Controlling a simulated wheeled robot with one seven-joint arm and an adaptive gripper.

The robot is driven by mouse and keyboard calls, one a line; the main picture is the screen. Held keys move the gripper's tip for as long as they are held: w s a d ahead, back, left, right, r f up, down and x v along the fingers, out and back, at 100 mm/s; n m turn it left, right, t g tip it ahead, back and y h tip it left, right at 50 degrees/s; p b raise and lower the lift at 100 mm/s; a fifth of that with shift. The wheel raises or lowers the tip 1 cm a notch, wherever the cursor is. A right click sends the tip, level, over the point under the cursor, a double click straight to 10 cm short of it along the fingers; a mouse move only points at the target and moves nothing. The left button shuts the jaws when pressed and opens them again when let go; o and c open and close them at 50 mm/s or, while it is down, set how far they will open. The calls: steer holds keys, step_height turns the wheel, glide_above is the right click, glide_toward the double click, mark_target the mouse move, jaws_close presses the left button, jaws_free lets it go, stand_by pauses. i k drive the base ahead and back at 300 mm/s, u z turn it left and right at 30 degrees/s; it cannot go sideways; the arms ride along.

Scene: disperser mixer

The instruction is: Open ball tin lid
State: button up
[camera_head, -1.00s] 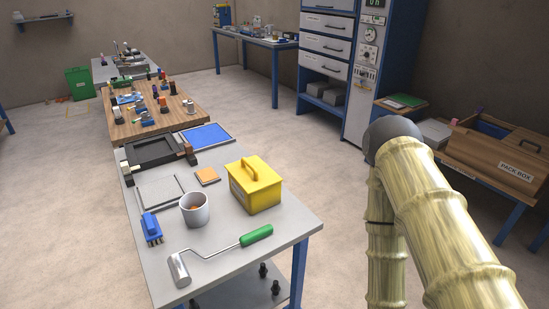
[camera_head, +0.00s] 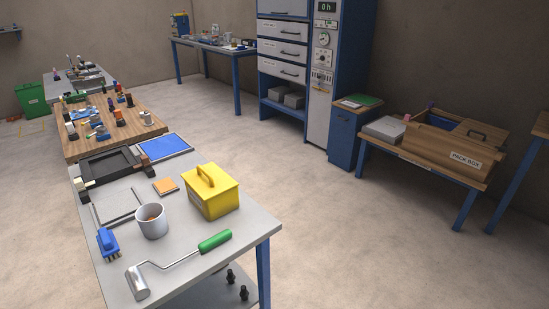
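A yellow box with a raised handle on its closed top (camera_head: 211,192) stands on the near grey table (camera_head: 226,251). It may be the ball tin, but the small label on its side is too small to read. My gripper and arm are out of view, so I cannot tell where my gripper is relative to the box.
Around the yellow box are a white cup (camera_head: 151,222), a roller with a green handle (camera_head: 215,241), a blue brush (camera_head: 108,243) and an orange square (camera_head: 165,186). A wooden pack box (camera_head: 455,149) stands on a right-hand bench. The floor between is clear.

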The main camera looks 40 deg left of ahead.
mark_target(208, 174)
steer(key=z, duration=0.45)
steer(key=i, duration=0.65)
steer(key=u, duration=2.85)
